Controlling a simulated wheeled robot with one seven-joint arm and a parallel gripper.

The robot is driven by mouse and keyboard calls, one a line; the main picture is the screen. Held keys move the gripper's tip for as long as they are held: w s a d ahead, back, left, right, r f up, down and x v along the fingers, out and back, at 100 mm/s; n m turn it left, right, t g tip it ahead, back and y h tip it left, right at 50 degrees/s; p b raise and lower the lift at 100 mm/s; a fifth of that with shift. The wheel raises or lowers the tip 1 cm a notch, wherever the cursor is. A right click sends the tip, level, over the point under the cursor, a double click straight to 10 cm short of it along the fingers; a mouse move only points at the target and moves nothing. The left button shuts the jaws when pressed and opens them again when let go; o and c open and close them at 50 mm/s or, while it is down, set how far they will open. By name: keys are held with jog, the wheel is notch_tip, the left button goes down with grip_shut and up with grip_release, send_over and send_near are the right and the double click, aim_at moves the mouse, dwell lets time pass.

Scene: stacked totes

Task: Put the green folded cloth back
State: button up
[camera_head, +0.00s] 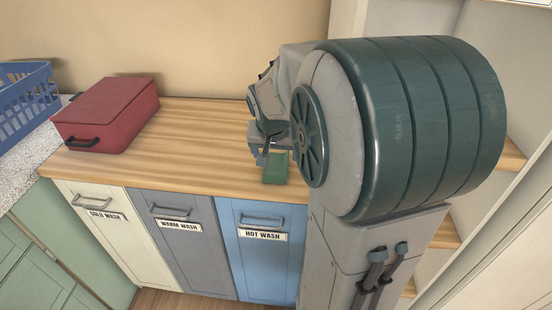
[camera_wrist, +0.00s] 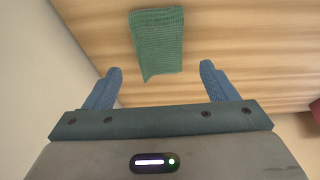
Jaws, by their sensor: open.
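The green folded cloth (camera_head: 276,167) lies on the wooden counter near its front edge, above the blue hot wash bin. In the wrist view the cloth (camera_wrist: 157,45) lies flat just beyond my fingertips, slightly left of the middle of the gap. My gripper (camera_wrist: 161,68) is open and empty, with its two blue fingers on either side of the cloth's near end. In the head view my gripper (camera_head: 262,162) is at the cloth, and my arm hides part of the area around it.
A red case (camera_head: 108,112) sits at the counter's left, with a blue basket (camera_head: 25,100) farther left. Bins labelled cold wash (camera_head: 105,240), warm wash (camera_head: 185,255) and hot wash (camera_head: 262,265) stand closed below. The wooden counter (camera_head: 200,135) is clear between the case and my gripper. Shelves stand at right.

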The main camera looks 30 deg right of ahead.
jog(key=v, duration=0.6)
jog(key=s+a+f+n+g+y, duration=0.1)
jog(key=s+a+f+n, duration=0.4)
jog(key=s+a, duration=0.6)
jog(key=s+n+y, duration=0.1)
jog(key=s, duration=0.2)
jog(key=shift+a+n+y, duration=0.2)
jog(key=shift+n+y, duration=0.1)
jog(key=shift+s+f, duration=0.1)
jog(key=shift+s, duration=0.05)
